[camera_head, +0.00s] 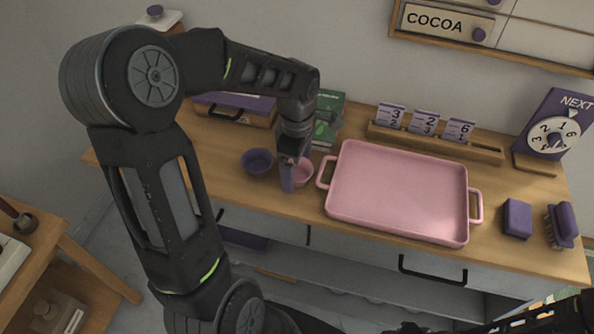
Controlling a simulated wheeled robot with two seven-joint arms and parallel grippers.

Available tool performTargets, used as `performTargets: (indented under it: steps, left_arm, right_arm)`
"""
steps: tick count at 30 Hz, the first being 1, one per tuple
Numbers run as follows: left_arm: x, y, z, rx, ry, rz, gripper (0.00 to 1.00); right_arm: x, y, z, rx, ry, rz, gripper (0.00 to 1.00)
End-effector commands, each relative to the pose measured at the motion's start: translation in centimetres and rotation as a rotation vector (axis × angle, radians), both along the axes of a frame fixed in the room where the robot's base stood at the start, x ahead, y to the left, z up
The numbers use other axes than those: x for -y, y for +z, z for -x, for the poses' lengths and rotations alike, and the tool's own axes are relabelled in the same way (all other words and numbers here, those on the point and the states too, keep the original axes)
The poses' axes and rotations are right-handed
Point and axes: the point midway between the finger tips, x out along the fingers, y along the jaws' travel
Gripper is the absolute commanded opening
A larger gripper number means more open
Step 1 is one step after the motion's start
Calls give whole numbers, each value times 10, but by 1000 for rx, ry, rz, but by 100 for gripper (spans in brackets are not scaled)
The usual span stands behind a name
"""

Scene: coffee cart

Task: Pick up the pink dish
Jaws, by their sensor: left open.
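The small pink dish (304,170) sits on the wooden counter, just left of a large pink tray. My left gripper (290,180) points down right at the dish, and a finger covers the dish's left part. The jaws are open. I cannot tell whether a finger touches the dish or reaches inside its rim. My right gripper does not show.
A purple bowl (257,162) stands close on the left of the dish. The pink tray (398,190) with two handles fills the middle. A purple case (235,107), a green packet (327,118) and a number-card stand (435,143) are behind.

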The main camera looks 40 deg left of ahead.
Motion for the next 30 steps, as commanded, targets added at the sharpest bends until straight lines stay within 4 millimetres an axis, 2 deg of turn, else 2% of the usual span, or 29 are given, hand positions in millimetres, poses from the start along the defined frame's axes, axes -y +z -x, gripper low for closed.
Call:
performTargets:
  steps: [4, 21, 30]
  left_arm:
    - [0, -12, 0, 0, -1, 1, 94]
    - [0, -13, 0, 1, -1, 1, 94]
    - [0, -13, 0, 1, -1, 1, 71]
  right_arm:
    - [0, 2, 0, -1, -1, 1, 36]
    - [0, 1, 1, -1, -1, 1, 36]
    - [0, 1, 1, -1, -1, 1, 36]
